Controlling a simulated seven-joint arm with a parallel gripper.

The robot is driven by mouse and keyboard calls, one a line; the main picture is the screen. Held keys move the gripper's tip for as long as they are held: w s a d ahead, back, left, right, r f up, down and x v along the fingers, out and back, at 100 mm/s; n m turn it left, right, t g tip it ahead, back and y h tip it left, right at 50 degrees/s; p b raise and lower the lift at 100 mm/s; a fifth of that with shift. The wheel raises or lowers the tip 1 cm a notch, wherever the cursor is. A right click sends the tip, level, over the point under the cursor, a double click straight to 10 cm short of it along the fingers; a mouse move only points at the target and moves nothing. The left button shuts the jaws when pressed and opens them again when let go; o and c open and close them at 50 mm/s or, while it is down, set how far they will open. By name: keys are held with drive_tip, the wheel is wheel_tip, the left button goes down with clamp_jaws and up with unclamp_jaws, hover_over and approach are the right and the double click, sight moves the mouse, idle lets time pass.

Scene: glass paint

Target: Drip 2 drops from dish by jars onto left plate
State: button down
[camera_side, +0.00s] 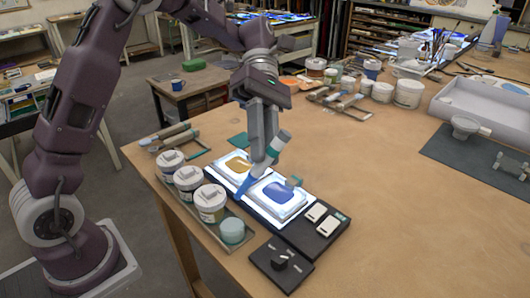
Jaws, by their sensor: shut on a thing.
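My gripper (268,152) points down over the lit panel, shut on a tilted dropper-like tool. The tool has a grey upper body (281,140) and a blue lower end (244,186), which reaches down left between the plates; whether it touches anything I cannot tell. The left plate (221,162) bears an amber patch, and the right plate (293,209) bears a blue patch. A small pale teal container (232,230), perhaps the dish, stands at the near end of the tray beside the white jars (210,203). Its contents are not clear.
The jars stand in a row on a tray (247,238) left of the panel. A black control box (281,264) lies in front. Brush-like tools (175,138) lie behind the jars. Several tubs (408,93) stand at the back. The table's right foreground is clear.

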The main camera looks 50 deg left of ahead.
drive_tip(key=w+a+m+t+y, duration=0.35)
drive_tip(key=w+a+y, duration=0.3)
drive_tip(key=a, duration=0.45)
drive_tip(key=shift+m+g+h, duration=0.25)
drive_tip(key=shift+g+h, duration=0.1)
drive_tip(key=f, duration=0.3)
drive_tip(key=w+f, duration=0.1)
drive_tip(key=f, duration=0.1)
drive_tip(key=shift+a+f, duration=0.1)
drive_tip(key=shift+a, duration=0.3)
drive_tip(key=shift+f, duration=0.2)
drive_tip(key=shift+f, duration=0.35)
drive_tip(key=shift+r, duration=0.1)
wheel_tip(320, 180, up, 2)
drive_tip(key=shift+r, duration=0.1)
